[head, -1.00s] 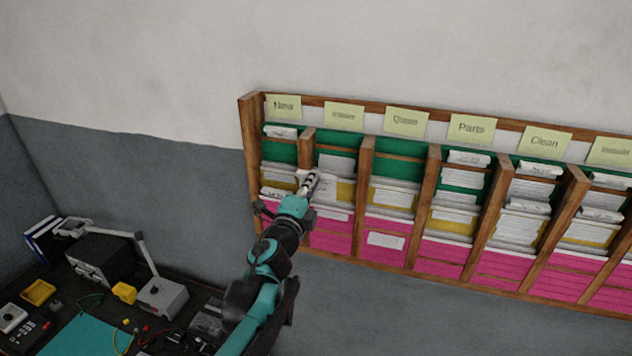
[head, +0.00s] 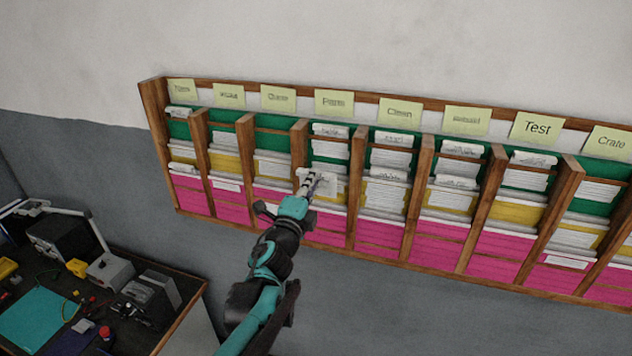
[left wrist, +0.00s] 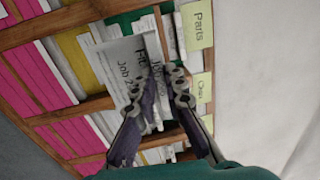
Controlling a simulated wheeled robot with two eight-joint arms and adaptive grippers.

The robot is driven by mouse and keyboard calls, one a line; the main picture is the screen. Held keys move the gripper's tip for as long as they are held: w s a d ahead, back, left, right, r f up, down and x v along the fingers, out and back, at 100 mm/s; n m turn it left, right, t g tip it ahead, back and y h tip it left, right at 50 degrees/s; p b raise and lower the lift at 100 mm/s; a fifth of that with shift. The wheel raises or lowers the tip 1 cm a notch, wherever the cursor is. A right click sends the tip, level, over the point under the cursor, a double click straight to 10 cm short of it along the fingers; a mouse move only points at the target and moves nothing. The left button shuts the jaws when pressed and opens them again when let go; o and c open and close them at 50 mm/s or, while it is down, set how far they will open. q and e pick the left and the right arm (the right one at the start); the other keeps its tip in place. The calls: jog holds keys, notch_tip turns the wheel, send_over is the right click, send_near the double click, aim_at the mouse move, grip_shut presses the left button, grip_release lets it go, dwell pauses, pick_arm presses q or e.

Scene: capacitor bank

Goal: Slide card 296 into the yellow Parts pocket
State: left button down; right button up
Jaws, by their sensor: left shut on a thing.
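My left gripper (head: 306,185) is shut on a white card (head: 325,183) in front of the Parts column of the wall rack. The left wrist view shows the card (left wrist: 118,60) beside the fingertips (left wrist: 165,82), with writing that seems to read "Job 2..."; the rest is hidden or blurred. The Parts label (head: 334,102) sits above the column and also shows in the left wrist view (left wrist: 199,24). The yellow Parts pocket (left wrist: 72,52) is partly covered by white cards. I cannot tell whether the held card touches it. My right gripper is not in view.
Wooden dividers (head: 357,187) stand out on both sides of each column. Other white cards (head: 330,131) fill the green pocket above. The Clean column (head: 398,109) is just to the right. A cluttered desk (head: 150,265) stands at lower left.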

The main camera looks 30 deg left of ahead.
pick_arm(q)
jog(key=shift+a+f+b+x, duration=0.15)
jog(key=shift+f+b+x, duration=0.35)
jog(key=shift+x, duration=1.45)
jog(key=shift+a+f+b+x, duration=0.1)
jog(key=shift+f+b+x, duration=0.35)
jog(key=shift+x, duration=1.5)
jog(key=shift+a+f+b+x, duration=0.25)
jog(key=shift+b+x, duration=0.4)
jog(key=shift+x, duration=1.25)
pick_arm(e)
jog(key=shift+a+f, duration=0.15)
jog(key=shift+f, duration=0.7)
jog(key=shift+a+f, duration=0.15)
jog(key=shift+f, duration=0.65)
pick_arm(q)
jog(key=shift+w+d, duration=0.1)
jog(key=shift+d, duration=0.05)
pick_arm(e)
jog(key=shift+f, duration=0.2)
pick_arm(q)
jog(key=shift+f+b, duration=0.15)
jog(key=shift+b, duration=0.15)
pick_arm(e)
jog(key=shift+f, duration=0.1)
